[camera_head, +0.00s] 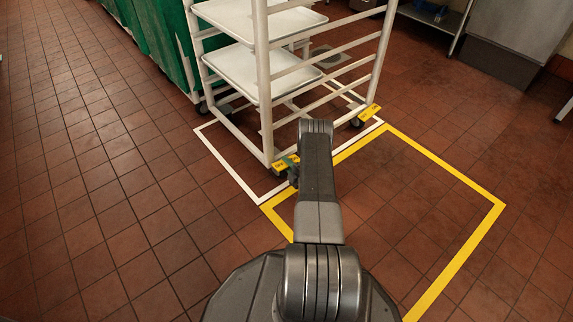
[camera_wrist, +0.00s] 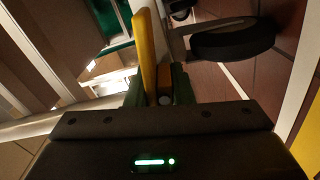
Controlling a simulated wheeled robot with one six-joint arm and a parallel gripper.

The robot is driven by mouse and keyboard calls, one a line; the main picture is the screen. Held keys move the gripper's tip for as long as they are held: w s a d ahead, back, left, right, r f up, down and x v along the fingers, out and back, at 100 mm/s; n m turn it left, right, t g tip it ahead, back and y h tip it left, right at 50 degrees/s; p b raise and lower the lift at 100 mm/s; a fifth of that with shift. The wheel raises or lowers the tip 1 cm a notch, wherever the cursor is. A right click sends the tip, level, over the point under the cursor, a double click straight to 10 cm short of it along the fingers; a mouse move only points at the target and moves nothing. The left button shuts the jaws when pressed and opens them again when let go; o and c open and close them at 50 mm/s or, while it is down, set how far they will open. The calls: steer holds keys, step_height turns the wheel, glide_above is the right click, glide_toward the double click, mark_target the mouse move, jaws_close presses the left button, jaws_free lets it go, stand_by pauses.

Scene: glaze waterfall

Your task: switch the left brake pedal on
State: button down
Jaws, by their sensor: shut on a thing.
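The left brake pedal (camera_head: 279,165) is a small yellow plate with dark marks, low at the near corner of the white rack (camera_head: 262,85). My gripper (camera_head: 292,160) is at this pedal, partly hidden behind my arm in the head view. In the wrist view the pedal (camera_wrist: 145,48) is a yellow plate seen on edge, reaching in between the green fingers of my gripper (camera_wrist: 157,86). The fingers are shut on it. A dark caster wheel (camera_wrist: 232,42) is just to the right. Whether the pedal is tilted up or down I cannot tell.
A second yellow pedal (camera_head: 370,112) is at the rack's right corner. White trays (camera_head: 262,72) sit in the rack. A white floor outline (camera_head: 228,160) surrounds its base; a yellow outline (camera_head: 455,264) encloses open tile at right. A green curtain (camera_head: 160,40) stands behind left.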

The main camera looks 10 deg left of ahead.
steer(key=c, duration=1.3)
jaws_free()
steer(key=p+v, duration=0.4)
steer(key=v, duration=1)
steer(key=shift+w+a, duration=0.1)
steer(key=shift+a, duration=0.05)
steer(key=b+x, duration=0.4)
steer(key=x, duration=1)
steer(key=shift+n, duration=0.3)
